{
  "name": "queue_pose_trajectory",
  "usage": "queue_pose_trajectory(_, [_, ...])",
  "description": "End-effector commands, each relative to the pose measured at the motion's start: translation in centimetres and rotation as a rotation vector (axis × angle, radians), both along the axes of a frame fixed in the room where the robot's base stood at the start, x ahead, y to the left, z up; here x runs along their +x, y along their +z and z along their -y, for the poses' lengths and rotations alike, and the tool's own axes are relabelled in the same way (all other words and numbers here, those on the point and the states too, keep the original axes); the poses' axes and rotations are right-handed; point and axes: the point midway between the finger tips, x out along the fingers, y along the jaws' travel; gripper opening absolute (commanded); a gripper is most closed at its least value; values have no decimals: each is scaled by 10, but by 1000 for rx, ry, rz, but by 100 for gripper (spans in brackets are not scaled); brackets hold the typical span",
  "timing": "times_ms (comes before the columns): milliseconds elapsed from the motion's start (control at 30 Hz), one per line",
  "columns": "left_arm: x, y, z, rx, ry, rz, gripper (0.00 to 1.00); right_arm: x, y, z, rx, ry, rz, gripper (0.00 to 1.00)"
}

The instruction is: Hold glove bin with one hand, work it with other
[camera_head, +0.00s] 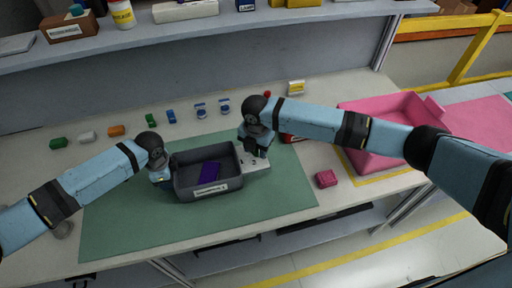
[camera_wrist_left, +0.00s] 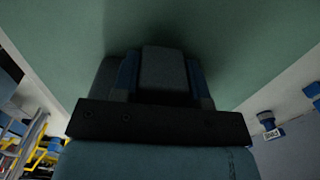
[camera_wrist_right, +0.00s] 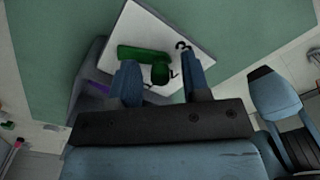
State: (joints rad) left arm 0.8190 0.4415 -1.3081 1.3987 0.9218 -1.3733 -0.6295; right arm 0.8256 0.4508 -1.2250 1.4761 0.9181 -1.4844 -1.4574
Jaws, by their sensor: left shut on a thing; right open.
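The grey glove bin (camera_head: 222,186) stands on the green mat (camera_head: 120,225), with a white label on its front wall and a purple item (camera_head: 208,172) inside. My left gripper (camera_head: 160,178) is shut at the bin's left wall; the left wrist view shows its fingers (camera_wrist_left: 165,75) closely, but the grip is dark. A white panel (camera_head: 256,164) adjoins the bin's right side. In the right wrist view the panel (camera_wrist_right: 175,30) carries a green piece (camera_wrist_right: 143,54) and small dark hooks. My right gripper (camera_wrist_right: 162,78) is open above the panel, a green knob (camera_wrist_right: 160,73) between its fingertips.
A pink crate (camera_head: 385,150) stands at the right, with a small pink block (camera_head: 326,179) nearer. Several small coloured parts lie along the back, including an orange one (camera_head: 116,130). A shelf (camera_head: 200,30) runs above. The mat's front is clear.

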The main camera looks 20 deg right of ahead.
Motion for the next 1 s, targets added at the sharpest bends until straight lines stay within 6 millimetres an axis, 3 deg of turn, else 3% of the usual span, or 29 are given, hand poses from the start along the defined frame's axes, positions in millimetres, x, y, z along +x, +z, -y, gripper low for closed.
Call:
queue_pose_trajectory(100, [0, 1, 0, -1, 0, 1, 2, 0, 0, 0, 0, 0, 0, 41])
queue_pose_trajectory(300, [0, 1, 0, -1, 0, 1, 2, 0, 0, 0, 0, 0, 0, 0])
queue_pose_trajectory(667, [0, 1, 0, -1, 0, 1, 2, -1, 0, -2, 0, -42, 0, 0])
queue_pose_trajectory(1000, [0, 0, 0, -1, 0, 1, 2, -3, 0, -10, 2, -270, -1, 0])
